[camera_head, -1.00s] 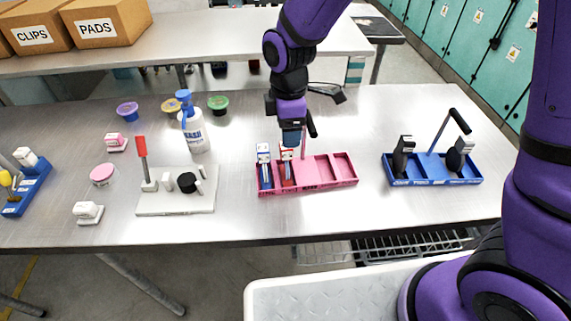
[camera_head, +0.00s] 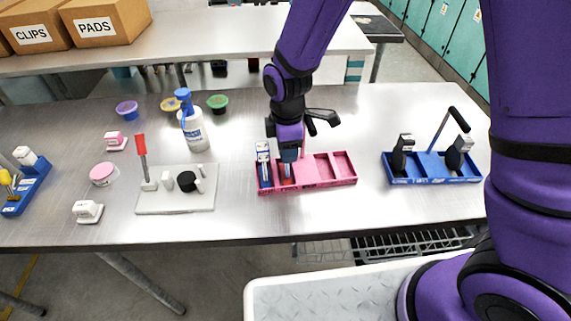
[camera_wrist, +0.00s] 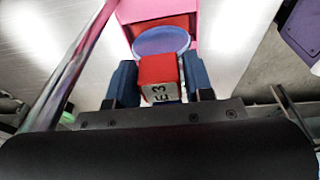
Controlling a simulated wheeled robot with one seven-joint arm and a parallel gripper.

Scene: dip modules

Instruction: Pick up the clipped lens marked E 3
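In the wrist view, a red clip (camera_wrist: 158,70) with a white end marked E-3 (camera_wrist: 160,93) holds a round blue-violet lens (camera_wrist: 160,41). My gripper (camera_wrist: 160,84) has its blue fingers on either side of this clip, very close to its sides. I cannot tell if they press on it. In the head view my gripper (camera_head: 288,158) is down over the left part of the pink tray (camera_head: 325,185) and hides most of the clipped lens. The lens stands in the tray, just right of another clipped piece with a white top (camera_head: 263,151).
A blue rack (camera_head: 433,181) with two dark clipped pieces stands to the right. A grey board (camera_head: 178,202) with a red-handled post and a wash bottle (camera_head: 193,130) are to the left. The tray's right compartments look empty. Bare table lies in front.

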